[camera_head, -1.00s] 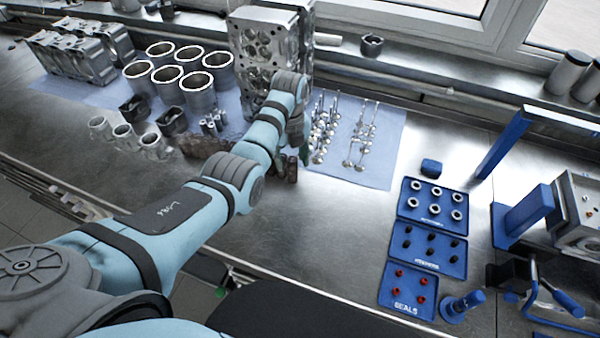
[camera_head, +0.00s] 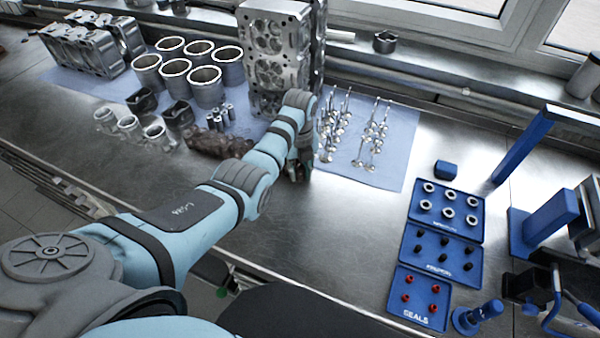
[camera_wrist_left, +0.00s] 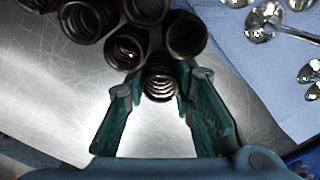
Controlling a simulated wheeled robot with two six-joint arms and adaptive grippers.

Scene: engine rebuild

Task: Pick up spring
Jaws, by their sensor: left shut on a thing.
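In the left wrist view a coiled metal spring (camera_wrist_left: 159,84) stands between the two green fingers of my left gripper (camera_wrist_left: 161,83). The fingers are shut on it, one on each side. Several more dark springs (camera_wrist_left: 126,47) stand close together just beyond it, at the top of that view. In the head view my left gripper (camera_head: 300,168) is low over the bench, left of the blue cloth with the valves. There my arm and gripper hide most of the springs. My right gripper is not in view.
Shiny valves (camera_head: 367,135) stand on a blue cloth (camera_head: 398,165) right of the gripper. A cylinder head (camera_head: 275,45) stands behind it. Blue trays (camera_head: 433,250) of small parts lie at the right. The bench (camera_head: 320,235) in front is clear.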

